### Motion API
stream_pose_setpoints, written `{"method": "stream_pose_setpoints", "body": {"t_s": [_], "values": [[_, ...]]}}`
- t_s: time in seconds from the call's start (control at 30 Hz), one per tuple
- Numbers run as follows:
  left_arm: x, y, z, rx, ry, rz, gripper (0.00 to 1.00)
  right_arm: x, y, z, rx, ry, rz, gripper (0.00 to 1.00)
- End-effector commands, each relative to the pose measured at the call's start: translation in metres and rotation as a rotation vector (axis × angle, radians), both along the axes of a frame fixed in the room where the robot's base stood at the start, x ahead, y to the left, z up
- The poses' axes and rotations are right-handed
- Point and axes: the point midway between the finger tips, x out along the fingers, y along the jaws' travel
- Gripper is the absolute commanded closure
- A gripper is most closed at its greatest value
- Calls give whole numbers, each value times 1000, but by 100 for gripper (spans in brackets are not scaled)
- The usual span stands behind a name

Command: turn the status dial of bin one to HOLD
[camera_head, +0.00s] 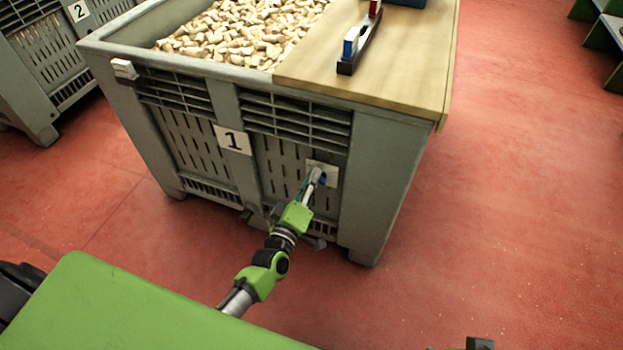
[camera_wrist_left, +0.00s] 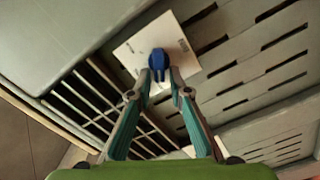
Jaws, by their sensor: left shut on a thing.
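Bin one (camera_head: 385,185) is a grey slatted crate full of cork stoppers (camera_head: 240,32), with a "1" label (camera_head: 233,139) on its front. The status dial's white plate (camera_head: 331,172) is on the front's right part; it also shows in the left wrist view (camera_wrist_left: 130,58). The blue dial knob (camera_wrist_left: 158,59) stands on that plate. My left gripper (camera_head: 318,178) reaches up to the plate; in the left wrist view its fingertips (camera_wrist_left: 159,76) are shut on the knob. The plate's markings are too small to read. My right gripper is not in view.
A wooden board (camera_head: 410,50) covers the bin's right top, carrying a dark holder (camera_head: 362,45) with blue and red pieces. Bin two (camera_head: 45,65) stands at the back left. The red floor (camera_head: 500,200) at right is clear; green shelving (camera_head: 605,30) stands at the far right.

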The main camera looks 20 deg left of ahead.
Motion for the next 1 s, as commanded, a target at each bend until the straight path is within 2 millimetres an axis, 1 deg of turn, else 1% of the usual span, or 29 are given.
{"method": "stream_pose_setpoints", "body": {"t_s": [0.07,0.1,0.43,0.57,0.67,0.9,1.0], "values": [[0,0,0,0,1,0,100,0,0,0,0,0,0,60],[0,0,0,0,1,0,74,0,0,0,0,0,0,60],[-1,0,0,1,1,0,74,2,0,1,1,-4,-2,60],[-10,0,-1,1,2,0,74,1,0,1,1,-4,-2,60],[-26,1,-1,1,3,1,74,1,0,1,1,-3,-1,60],[-77,3,-2,1,4,0,74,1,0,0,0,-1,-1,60],[-95,4,-1,1,4,0,74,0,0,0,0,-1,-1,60]]}}
